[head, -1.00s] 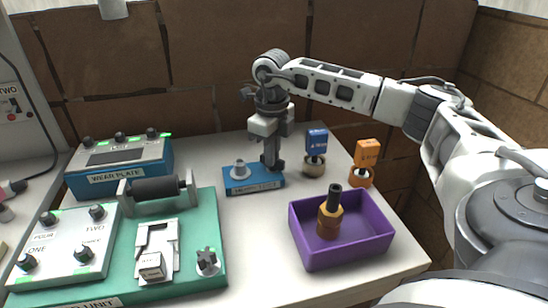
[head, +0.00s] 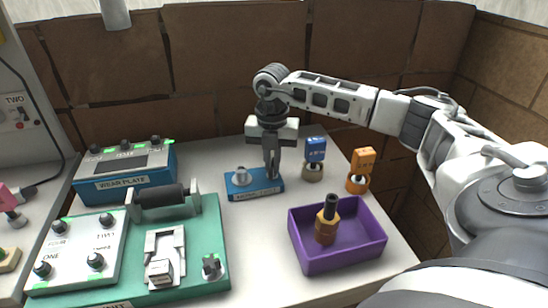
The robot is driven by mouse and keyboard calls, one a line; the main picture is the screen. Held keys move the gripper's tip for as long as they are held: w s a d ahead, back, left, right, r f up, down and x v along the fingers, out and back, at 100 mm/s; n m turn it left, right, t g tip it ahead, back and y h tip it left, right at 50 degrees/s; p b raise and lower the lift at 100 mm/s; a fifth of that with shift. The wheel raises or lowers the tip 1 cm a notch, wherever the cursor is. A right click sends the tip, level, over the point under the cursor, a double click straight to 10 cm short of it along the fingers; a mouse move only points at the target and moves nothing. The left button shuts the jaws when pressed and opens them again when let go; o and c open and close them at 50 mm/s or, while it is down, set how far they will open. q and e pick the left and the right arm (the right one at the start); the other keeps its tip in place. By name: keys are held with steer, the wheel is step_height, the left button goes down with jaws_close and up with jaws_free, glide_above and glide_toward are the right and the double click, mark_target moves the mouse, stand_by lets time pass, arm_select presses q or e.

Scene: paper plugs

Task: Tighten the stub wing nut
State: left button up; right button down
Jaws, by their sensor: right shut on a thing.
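My right gripper (head: 271,174) points straight down at the right end of a small blue block (head: 240,190) with a pale label too small to read. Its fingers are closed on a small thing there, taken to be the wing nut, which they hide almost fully. A grey round post on a flange (head: 242,177) stands on the block's left part, apart from the fingers. My left gripper is not in view.
A purple tray (head: 345,258) holding an orange-and-black plug stands at front right. Blue (head: 315,152) and orange (head: 362,165) tagged pieces stand behind it. A green unit (head: 210,225) and a blue wear-plate box (head: 120,185) fill the left. A brick wall closes the back.

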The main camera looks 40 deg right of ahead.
steer(key=m, duration=0.2)
steer(key=m+p, duration=0.1)
steer(key=shift+r+m, duration=0.2)
steer(key=shift+m, duration=0.2)
steer(key=m+p, duration=0.2)
steer(key=m, duration=0.3)
steer(key=shift+p, duration=0.3)
steer(key=shift+m+p, duration=0.35)
steer(key=shift+m, duration=0.85)
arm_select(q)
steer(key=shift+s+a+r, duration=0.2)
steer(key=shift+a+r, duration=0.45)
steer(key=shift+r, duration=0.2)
arm_select(e)
steer(key=shift+f+m, duration=0.2)
steer(key=shift+m, duration=1)
steer(key=m, duration=0.3)
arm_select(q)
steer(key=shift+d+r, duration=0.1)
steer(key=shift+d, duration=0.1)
